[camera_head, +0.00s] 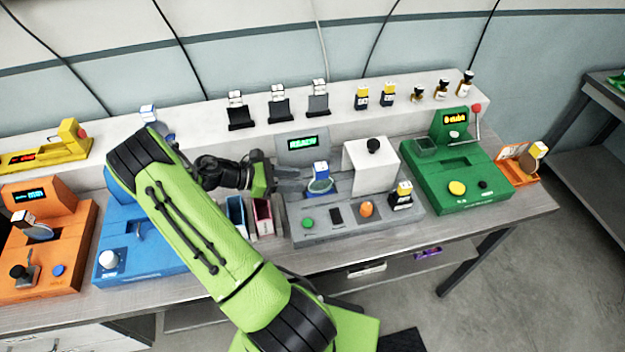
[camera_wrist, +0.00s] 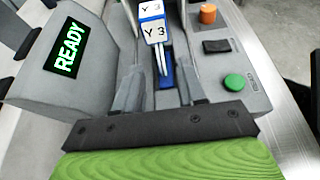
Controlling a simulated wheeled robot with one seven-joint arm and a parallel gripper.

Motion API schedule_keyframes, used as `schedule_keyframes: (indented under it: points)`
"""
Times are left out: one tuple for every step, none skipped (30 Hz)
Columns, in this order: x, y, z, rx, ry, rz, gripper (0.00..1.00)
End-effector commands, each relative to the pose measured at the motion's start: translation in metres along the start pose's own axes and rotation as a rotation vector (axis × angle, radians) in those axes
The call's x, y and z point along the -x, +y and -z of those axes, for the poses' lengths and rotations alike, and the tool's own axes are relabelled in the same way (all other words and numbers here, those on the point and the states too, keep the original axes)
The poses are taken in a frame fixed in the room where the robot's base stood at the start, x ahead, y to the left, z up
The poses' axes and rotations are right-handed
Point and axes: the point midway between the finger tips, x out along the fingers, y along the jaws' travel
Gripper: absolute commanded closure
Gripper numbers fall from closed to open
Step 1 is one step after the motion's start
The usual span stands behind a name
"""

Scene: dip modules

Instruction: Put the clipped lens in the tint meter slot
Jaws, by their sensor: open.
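A clipped lens with a blue and white clip (camera_head: 320,168) stands upright at the middle of the grey machine (camera_head: 350,228), whose screen reads READY. In the wrist view its clip (camera_wrist: 152,28) is marked Y 3, with the lens edge-on below, at a blue piece; whether it is fully seated in a slot there I cannot tell. My gripper (camera_head: 291,181) is just left of the lens in the head view, open and level. In the wrist view my gripper (camera_wrist: 160,88) has its two fingers spread, with the lens beyond and between them, apparently not gripped.
A white block (camera_head: 371,166) with a black knob stands right of the lens. Several clipped pieces line the back ledge.

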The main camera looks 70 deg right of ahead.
Motion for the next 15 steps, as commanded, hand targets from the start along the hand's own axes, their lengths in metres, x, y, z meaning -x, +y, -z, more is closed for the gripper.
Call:
schedule_keyframes:
  points:
    - [0.013,0.001,-0.001,0.0,0.001,-0.005,0.6]
    - [0.019,0.001,-0.001,-0.001,0.001,-0.004,0.6]
    - [0.026,0.0,-0.001,-0.001,0.0,-0.003,0.6]
    - [0.03,0.001,-0.001,-0.001,0.0,-0.002,0.6]
    - [0.034,0.0,-0.001,-0.001,-0.001,-0.001,0.6]
    - [0.037,0.0,-0.001,0.0,-0.001,-0.001,0.6]
    - [0.038,0.0,-0.001,-0.001,-0.001,0.0,0.6]
    - [0.04,0.0,-0.001,-0.001,-0.001,0.001,0.6]
    - [0.04,-0.001,-0.001,0.0,-0.001,0.002,0.6]
    - [0.041,-0.001,-0.001,0.0,-0.001,0.003,0.6]
    - [0.04,-0.001,-0.001,0.0,0.0,0.003,0.6]
    - [0.04,-0.001,-0.001,0.0,0.0,0.003,0.6]
    - [0.04,-0.001,0.0,0.0,0.0,0.003,0.6]
    - [0.041,-0.001,-0.001,-0.001,0.001,0.002,0.6]
    - [0.043,-0.001,-0.001,-0.009,0.012,-0.001,0.6]
